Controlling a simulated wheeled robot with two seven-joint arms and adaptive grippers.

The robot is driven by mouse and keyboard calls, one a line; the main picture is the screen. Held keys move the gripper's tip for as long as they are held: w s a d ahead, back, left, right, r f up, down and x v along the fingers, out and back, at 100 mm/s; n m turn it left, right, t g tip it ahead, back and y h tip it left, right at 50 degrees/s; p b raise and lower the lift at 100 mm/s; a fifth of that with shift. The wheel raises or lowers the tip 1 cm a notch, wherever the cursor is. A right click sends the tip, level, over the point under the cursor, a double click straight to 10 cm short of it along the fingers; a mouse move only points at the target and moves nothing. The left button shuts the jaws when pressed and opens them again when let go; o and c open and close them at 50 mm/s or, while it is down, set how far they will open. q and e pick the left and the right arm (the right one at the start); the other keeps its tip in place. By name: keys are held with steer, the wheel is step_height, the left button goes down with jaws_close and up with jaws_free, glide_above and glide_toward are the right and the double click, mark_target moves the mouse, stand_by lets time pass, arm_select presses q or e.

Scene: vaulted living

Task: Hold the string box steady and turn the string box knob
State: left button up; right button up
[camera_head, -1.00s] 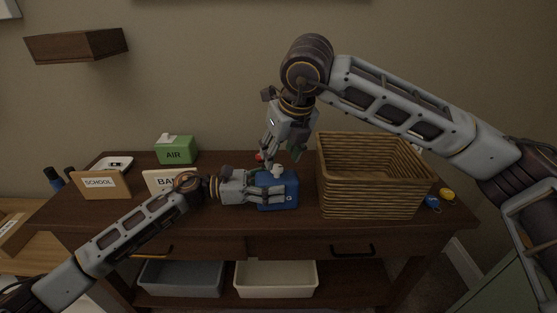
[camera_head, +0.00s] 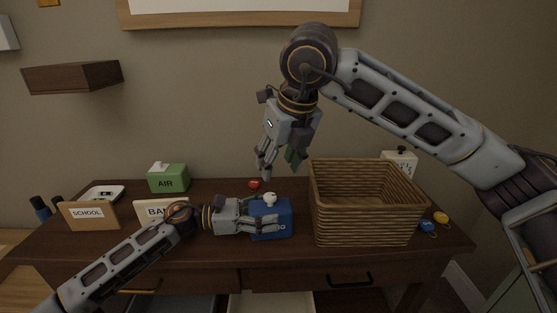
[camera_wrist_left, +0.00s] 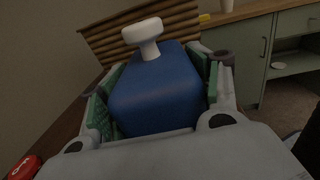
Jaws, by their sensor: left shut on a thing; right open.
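The string box is a blue box (camera_head: 284,221) on the dark wooden table, left of the wicker basket. It fills much of the left wrist view (camera_wrist_left: 158,95). Its white knob (camera_head: 270,199) stands on top and shows clearly in the left wrist view (camera_wrist_left: 143,34). My left gripper (camera_head: 264,218) reaches in from the left and is shut on the box, with a finger on each side. My right gripper (camera_head: 279,165) is open, pointing down, above and behind the box. It is empty and apart from the knob.
The wicker basket (camera_head: 368,222) stands close to the right of the box. A green AIR box (camera_head: 168,179), a SCHOOL sign (camera_head: 90,216) and a partly hidden second sign (camera_head: 154,211) are at the left. A small red item (camera_head: 254,184) lies behind the box.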

arm_select(q)
steer(key=o, duration=1.2)
steer(key=shift+s+a, duration=0.15)
steer(key=shift+a, duration=1.85)
steer(key=shift+s+a, duration=0.15)
steer(key=shift+a, duration=1.85)
steer(key=shift+s+a, duration=0.15)
steer(key=shift+a, duration=1.85)
steer(key=shift+r, duration=0.1)
step_height(320, 180, up, 9)
steer(key=p, duration=0.9)
steer(key=shift+r+p, duration=0.45)
steer(key=shift+p, duration=0.05)
steer(key=shift+s+f, duration=0.1)
